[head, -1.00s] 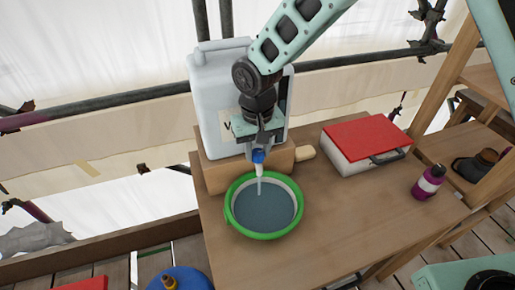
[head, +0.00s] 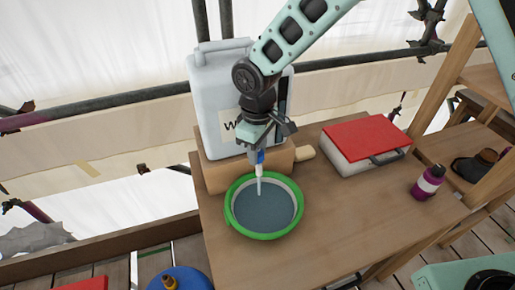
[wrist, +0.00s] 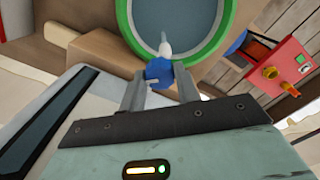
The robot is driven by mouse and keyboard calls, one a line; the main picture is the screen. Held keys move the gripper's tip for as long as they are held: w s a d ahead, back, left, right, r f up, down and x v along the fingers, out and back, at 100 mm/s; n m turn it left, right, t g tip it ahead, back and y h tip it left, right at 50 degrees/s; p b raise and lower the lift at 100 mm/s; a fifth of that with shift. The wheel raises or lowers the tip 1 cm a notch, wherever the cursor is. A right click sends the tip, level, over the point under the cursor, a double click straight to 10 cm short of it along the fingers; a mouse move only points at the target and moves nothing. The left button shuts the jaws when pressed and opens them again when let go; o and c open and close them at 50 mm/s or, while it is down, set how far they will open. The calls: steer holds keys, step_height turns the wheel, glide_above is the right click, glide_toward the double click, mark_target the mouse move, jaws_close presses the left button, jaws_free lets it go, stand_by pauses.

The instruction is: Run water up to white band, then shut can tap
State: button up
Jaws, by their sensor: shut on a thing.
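The white water can (head: 210,110) stands on a wooden block (head: 225,175). Its tap (head: 259,169) has a white spout and a blue handle, and a stream of water runs from it into the green-rimmed bucket (head: 240,233) below. Grey-blue water (head: 265,208) covers the bucket's inside, with a pale band (head: 293,190) showing above it under the rim. My gripper (head: 257,157) is shut on the blue tap handle (wrist: 159,71), which sits between the two fingers in the wrist view. The fingers partly hide the handle.
A red-lidded box (head: 365,140) and a purple bottle (head: 428,182) stand further right on the wooden table (head: 340,220). A blue round container (head: 185,280) is below the table's left front.

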steer(key=n+p, duration=0.1)
steer(key=n, duration=0.3)
steer(key=shift+r+n, duration=0.1)
steer(key=shift+n, duration=0.2)
steer(key=shift+a+n+p, duration=0.1)
steer(key=shift+n+p, duration=0.35)
steer(key=shift+n, duration=1.85)
steer(key=o, duration=1)
steer(key=shift+c, duration=0.2)
step_height(320, 180, up, 17)
steer(key=b, duration=0.3)
steer(key=shift+r, duration=0.15)
